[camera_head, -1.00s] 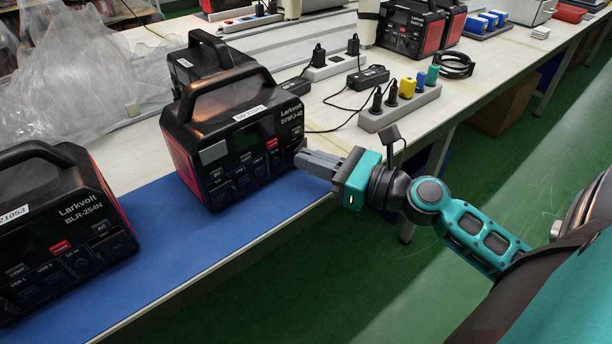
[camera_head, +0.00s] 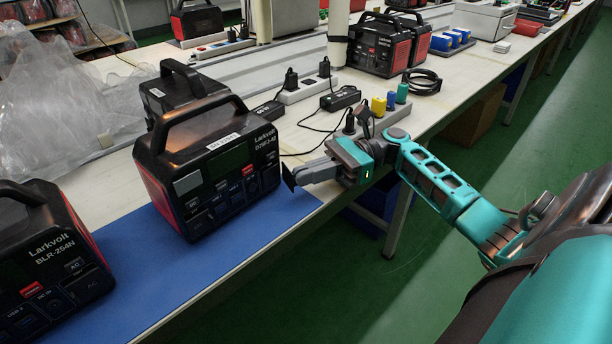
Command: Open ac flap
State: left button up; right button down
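The middle power station (camera_head: 215,165), black with red sides and labelled Larkvolt D79FJ-42, stands on the blue mat with its panel facing me. A small dark plate (camera_head: 288,178) sticks out at the panel's right edge, apparently the AC flap swung outward. My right gripper (camera_head: 293,175) is at this plate, just right of the station. Its grey fingers lie close together with no gap visible. I cannot tell whether they touch the plate. The AC sockets behind the plate are not clear to see. My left gripper is not in view.
Another power station (camera_head: 50,255), labelled BLR-254N, stands at the left on the blue mat (camera_head: 150,280). A black case (camera_head: 180,88) stands close behind the middle station. Power strips and cables lie behind my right gripper. The green floor (camera_head: 300,300) in front is clear.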

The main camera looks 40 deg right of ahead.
jog(key=shift+w+d+n+g+b, duration=0.1)
jog(key=shift+d+n+g+b, duration=0.1)
jog(key=shift+n+g, duration=0.4)
jog(key=shift+w+d+n+g+b, duration=0.15)
jog(key=shift+n+g, duration=0.15)
jog(key=shift+g, duration=0.5)
jog(key=c, duration=1.3)
grip_release()
